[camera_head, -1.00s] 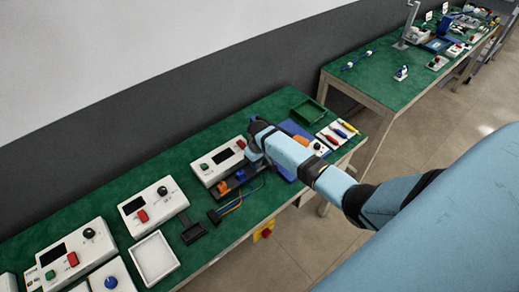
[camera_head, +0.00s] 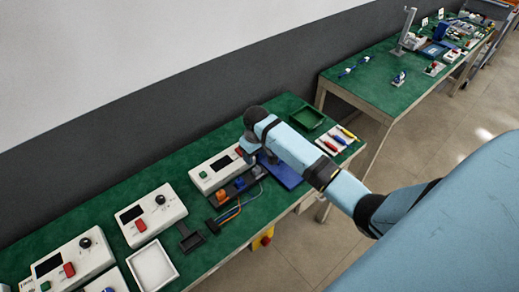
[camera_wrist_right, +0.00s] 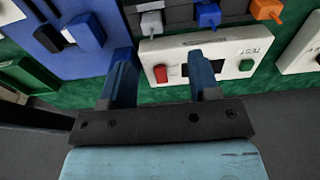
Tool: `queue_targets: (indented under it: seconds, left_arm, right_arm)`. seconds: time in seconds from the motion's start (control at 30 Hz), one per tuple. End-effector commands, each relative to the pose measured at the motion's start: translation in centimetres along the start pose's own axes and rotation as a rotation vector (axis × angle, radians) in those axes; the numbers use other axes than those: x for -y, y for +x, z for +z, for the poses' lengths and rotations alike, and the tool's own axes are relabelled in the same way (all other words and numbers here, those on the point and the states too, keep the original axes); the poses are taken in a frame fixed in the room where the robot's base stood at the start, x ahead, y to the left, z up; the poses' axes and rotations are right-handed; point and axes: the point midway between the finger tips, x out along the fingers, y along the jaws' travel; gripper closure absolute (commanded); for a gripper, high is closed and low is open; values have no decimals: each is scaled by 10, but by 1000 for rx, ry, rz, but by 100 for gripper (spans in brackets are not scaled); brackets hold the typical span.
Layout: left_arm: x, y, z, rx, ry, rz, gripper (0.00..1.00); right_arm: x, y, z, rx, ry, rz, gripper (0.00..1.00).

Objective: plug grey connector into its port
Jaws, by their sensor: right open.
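The grey connector (camera_wrist_right: 150,22) is at the dark strip (camera_wrist_right: 180,35) in the right wrist view, left of the blue connector (camera_wrist_right: 207,14) and the orange connector (camera_wrist_right: 265,9). I cannot tell whether it is seated in a port. In the head view the orange connector (camera_head: 222,196) and blue connector (camera_head: 239,184) stand on the dark strip, and the arm crowds the grey one's end. My right gripper (camera_wrist_right: 161,65) is open, with nothing visible between its fingers. In the head view it hangs above the strip's right end (camera_head: 250,156). My left gripper is out of view.
The white control box (camera_wrist_right: 220,60) with red and green buttons stands beside the strip. Cables (camera_head: 235,211) run at the front.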

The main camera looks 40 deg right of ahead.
Motion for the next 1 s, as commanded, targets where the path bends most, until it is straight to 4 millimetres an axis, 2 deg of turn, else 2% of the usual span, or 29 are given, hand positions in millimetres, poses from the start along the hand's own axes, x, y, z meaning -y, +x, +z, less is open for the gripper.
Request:
queue_targets:
  seconds: [0.03, 0.2, 0.3, 0.4, 0.5, 0.63, 0.8, 1.0]
  left_arm:
    - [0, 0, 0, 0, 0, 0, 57]
    - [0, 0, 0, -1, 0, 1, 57]
    - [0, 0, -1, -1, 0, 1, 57]
    - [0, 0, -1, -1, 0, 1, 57]
    - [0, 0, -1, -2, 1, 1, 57]
    - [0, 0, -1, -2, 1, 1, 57]
    - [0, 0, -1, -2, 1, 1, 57]
    - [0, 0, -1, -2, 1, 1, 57]
  right_arm:
    - [12, 19, 15, -30, -16, -4, 44]
    - [66, 70, 75, -253, -80, -27, 44]
    - [98, 83, 115, -407, -112, -47, 44]
    - [128, 81, 156, -562, -133, -68, 44]
    - [152, 69, 193, -700, -143, -85, 44]
    - [171, 48, 227, -839, -148, -96, 44]
    - [181, 31, 246, -925, -148, -100, 44]
    - [182, 29, 247, -937, -149, -99, 44]
